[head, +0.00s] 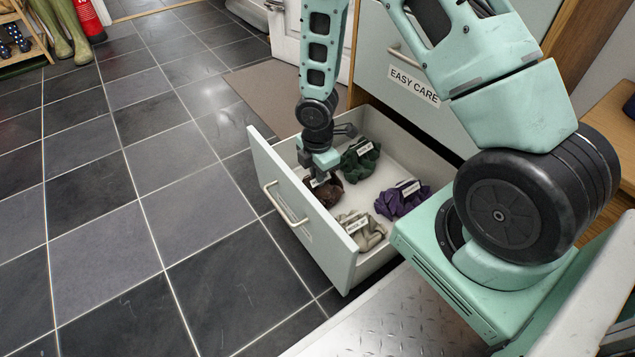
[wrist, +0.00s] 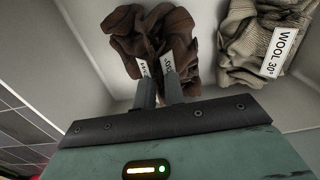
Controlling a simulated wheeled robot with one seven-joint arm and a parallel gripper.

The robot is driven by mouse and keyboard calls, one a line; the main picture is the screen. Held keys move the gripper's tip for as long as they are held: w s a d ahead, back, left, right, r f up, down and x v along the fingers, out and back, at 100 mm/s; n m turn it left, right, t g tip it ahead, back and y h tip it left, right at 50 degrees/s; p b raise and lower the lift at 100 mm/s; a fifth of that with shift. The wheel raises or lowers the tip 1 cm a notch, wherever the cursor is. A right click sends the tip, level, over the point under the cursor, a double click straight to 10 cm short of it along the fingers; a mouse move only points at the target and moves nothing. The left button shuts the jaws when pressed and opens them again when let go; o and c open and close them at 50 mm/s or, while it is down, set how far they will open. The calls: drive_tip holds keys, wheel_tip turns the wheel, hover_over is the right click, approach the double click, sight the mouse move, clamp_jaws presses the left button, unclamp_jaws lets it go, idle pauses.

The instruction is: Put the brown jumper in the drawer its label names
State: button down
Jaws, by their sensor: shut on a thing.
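The brown jumper (head: 326,191) lies crumpled in the front left corner of the open lower drawer (head: 352,255). In the wrist view the brown jumper (wrist: 151,36) shows a white label partly covered by the fingers, its full wording unreadable. My gripper (head: 318,178) is inside the drawer and shut on the jumper; its fingers (wrist: 160,85) show in the wrist view. The closed drawer above is labelled EASY CARE (head: 413,86). The open drawer's front has a label too small to read here.
The drawer also holds a green garment (head: 360,160), a purple garment (head: 402,200) and a beige garment (head: 362,230), which shows a WOOL 30° label in the wrist view (wrist: 280,52). Tiled floor at left is clear.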

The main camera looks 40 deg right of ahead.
drive_tip(key=shift+f, duration=0.7)
drive_tip(key=shift+r, duration=0.15)
drive_tip(key=c, duration=1.5)
unclamp_jaws()
